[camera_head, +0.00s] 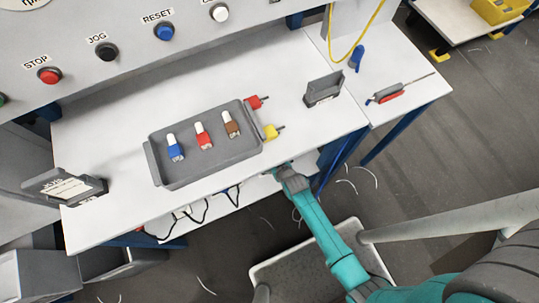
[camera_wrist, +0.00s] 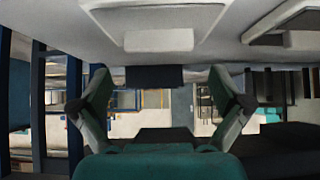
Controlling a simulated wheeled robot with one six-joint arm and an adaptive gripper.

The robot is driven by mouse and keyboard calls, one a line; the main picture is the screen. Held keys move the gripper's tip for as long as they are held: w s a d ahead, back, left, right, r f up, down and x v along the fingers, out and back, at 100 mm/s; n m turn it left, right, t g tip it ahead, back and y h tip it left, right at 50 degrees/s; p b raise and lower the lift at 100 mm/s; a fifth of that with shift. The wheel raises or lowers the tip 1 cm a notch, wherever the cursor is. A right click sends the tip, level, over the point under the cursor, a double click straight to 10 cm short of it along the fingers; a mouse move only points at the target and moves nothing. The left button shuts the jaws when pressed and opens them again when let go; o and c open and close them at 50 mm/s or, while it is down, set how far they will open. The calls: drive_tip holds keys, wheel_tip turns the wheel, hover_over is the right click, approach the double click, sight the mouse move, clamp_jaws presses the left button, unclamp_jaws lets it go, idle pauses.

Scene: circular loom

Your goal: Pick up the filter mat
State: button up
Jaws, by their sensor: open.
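I cannot make out a thing that is surely the filter mat in either view. In the head view my gripper (camera_head: 285,176) is at the front edge of the white table (camera_head: 330,130), to the right of and below the grey tray, and its tips are partly hard to see. In the wrist view my gripper (camera_wrist: 163,100) is open, with its two fingers spread left and right. A dark flat block (camera_wrist: 154,76) shows between the fingers, under a pale panel (camera_wrist: 215,55); I cannot tell what it is or whether it is touched.
The grey tray (camera_head: 205,174) holds blue, red and brown-labelled bottles. A red plug (camera_head: 256,102) and a yellow plug (camera_head: 271,131) lie beside it. Dark holders stand at the left (camera_head: 65,187) and right (camera_head: 323,89). A red-handled tool (camera_head: 388,93) lies on the right-hand table.

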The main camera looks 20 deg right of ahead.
drive_tip(key=shift+x, duration=3.3)
drive_tip(key=c, duration=0.8)
